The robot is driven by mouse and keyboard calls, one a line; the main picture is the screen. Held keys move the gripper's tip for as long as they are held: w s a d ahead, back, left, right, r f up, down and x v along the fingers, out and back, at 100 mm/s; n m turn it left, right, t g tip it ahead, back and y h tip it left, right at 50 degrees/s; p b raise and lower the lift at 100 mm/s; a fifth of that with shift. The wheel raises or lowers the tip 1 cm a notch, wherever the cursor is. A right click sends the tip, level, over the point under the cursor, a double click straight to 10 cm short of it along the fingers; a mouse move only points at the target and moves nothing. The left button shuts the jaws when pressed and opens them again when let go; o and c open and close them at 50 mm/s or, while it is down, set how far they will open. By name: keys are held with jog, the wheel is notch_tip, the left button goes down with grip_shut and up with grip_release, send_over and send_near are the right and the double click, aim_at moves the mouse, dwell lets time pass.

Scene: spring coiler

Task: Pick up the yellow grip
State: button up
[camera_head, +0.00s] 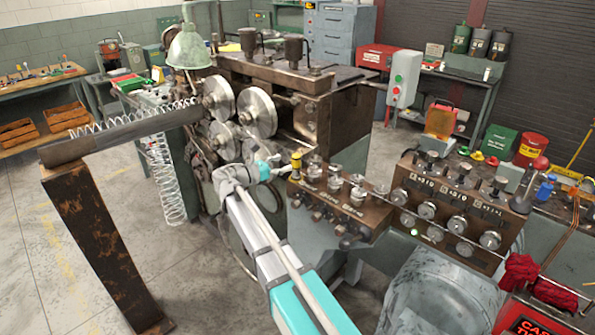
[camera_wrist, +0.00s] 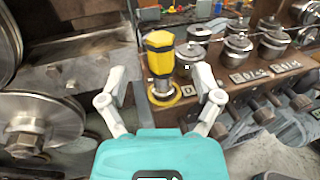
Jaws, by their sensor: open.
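The yellow grip (camera_wrist: 159,55) stands upright in the wrist view, a yellow faceted knob with a dark band and a yellow ring at its base. It also shows small in the head view (camera_head: 296,161), at the left end of a brown control block. My gripper (camera_wrist: 163,100) is open, with one white finger on each side of the grip's lower part in the picture. I cannot tell whether either finger touches it. In the head view my gripper (camera_head: 262,170) is just left of the grip.
The brown control block (camera_head: 330,204) carries several metal knobs close to the right of the grip. Large metal rollers (camera_head: 257,112) of the coiler stand to the left and behind. A second knob panel (camera_head: 458,207) is farther right. Open floor lies at the lower left.

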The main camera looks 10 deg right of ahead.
aim_at(296, 160)
jog(key=shift+d, duration=0.1)
jog(key=shift+f+x, duration=0.1)
jog(key=shift+x, duration=1.2)
jog(key=shift+f+x, duration=0.15)
jog(key=shift+x, duration=1.1)
grip_shut()
